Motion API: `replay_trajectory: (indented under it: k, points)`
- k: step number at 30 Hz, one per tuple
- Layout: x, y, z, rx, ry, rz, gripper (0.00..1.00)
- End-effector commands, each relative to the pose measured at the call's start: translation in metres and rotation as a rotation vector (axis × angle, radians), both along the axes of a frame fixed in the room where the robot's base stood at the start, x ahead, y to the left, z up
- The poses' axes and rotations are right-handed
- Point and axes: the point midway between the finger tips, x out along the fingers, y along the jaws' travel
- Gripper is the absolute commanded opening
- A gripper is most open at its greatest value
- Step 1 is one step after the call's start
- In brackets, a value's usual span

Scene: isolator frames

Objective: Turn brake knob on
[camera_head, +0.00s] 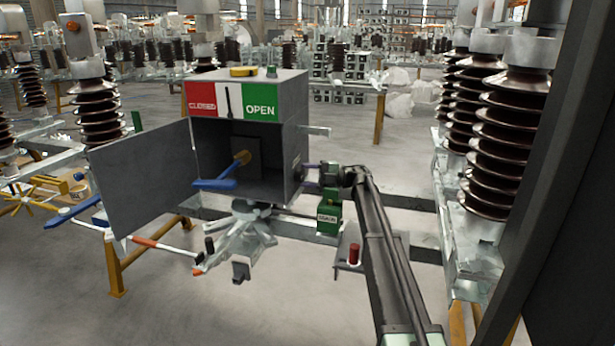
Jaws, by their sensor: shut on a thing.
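A grey switch box (301,128) stands mid-view with its door (143,180) swung open to the left. My arm reaches up from the bottom right, and my gripper (312,174) is at the box's right side wall. It is shut on a small dark part there, which appears to be the brake knob. The gripper hides most of this part, so I cannot tell its turn position. The box's top panel carries a red CLOSED field (201,102) and a green OPEN field (260,108), with a dark pointer between them.
A blue handle (214,184) sticks out of the open box. A small green labelled block (329,218) hangs below my gripper. A red cylinder (354,254) stands on a bracket beside my arm. Brown ribbed insulators (503,150) stand at the right.

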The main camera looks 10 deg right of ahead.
Motion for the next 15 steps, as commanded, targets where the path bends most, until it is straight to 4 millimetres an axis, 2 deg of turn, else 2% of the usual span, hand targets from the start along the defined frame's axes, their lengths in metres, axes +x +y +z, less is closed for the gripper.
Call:
replay_trajectory:
  k: [1,2,6,15]
  points:
    - [-0.0004,-0.0004,-0.0003,-0.001,0.001,0.000,0.26]
    - [-0.0004,-0.0004,-0.0003,-0.001,0.001,0.000,0.54]
    - [-0.0003,-0.0002,-0.0003,-0.001,0.001,0.000,0.75]
    - [-0.0002,-0.0031,-0.0007,0.000,0.000,-0.001,0.75]
